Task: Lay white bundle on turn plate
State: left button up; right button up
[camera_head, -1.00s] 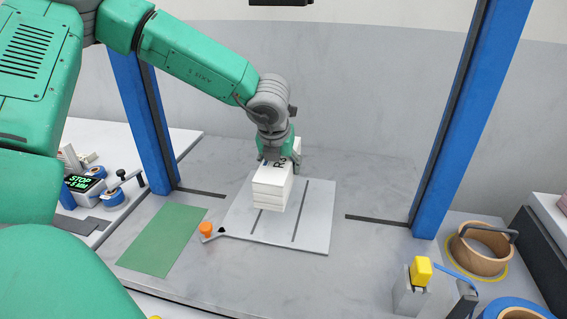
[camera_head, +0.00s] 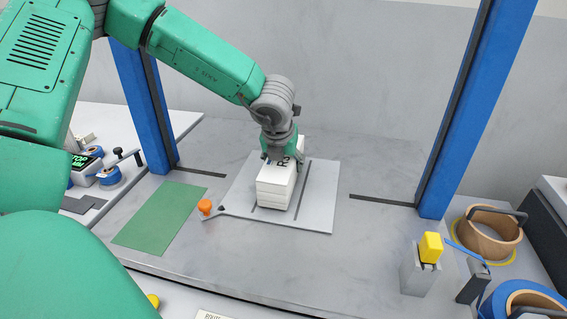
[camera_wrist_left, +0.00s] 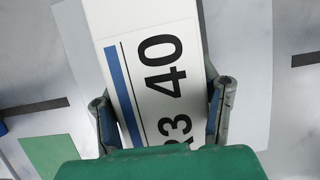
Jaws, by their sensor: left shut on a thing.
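The white bundle (camera_head: 275,191) is a stack with black print and a blue stripe on its top, both clear in the left wrist view (camera_wrist_left: 150,60). My left gripper (camera_head: 279,157) is shut on the bundle's far part, with a finger on each side of it in the left wrist view (camera_wrist_left: 163,115). The bundle is level over the light grey turn plate (camera_head: 321,200), at or very near its surface; I cannot tell if it touches. The plate has dark slots and a lever with an orange knob (camera_head: 205,207) at its left corner. My right gripper is not in view.
A green mat (camera_head: 160,228) lies left of the plate. Blue posts (camera_head: 142,120) stand at both sides. A yellow-topped block (camera_head: 430,247) and tape rolls (camera_head: 490,240) are at the right. The grey table right of the plate is clear.

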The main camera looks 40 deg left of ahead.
pick_arm(q)
jog(key=shift+w+d+r, duration=0.1)
jog(key=shift+d+r, duration=0.1)
jog(key=shift+d, duration=0.6)
jog(key=shift+a+f+b, duration=0.3)
jog(key=shift+a+f, duration=0.05)
jog(key=shift+a, duration=0.05)
jog(key=o, duration=1.8)
jog(key=shift+a+f, duration=0.1)
jog(key=shift+a, duration=0.2)
jog(key=shift+c, duration=0.2)
jog(key=shift+d, duration=0.4)
jog(key=shift+s+d+r, duration=0.15)
jog(key=shift+s+r, duration=0.05)
jog(key=shift+r, duration=0.15)
jog(key=v, duration=1)
jog(key=shift+a+r, duration=0.1)
jog(key=shift+a, duration=0.3)
jog(key=shift+s+d+r, duration=0.2)
jog(key=shift+d+r, duration=0.2)
jog(key=shift+r, duration=0.15)
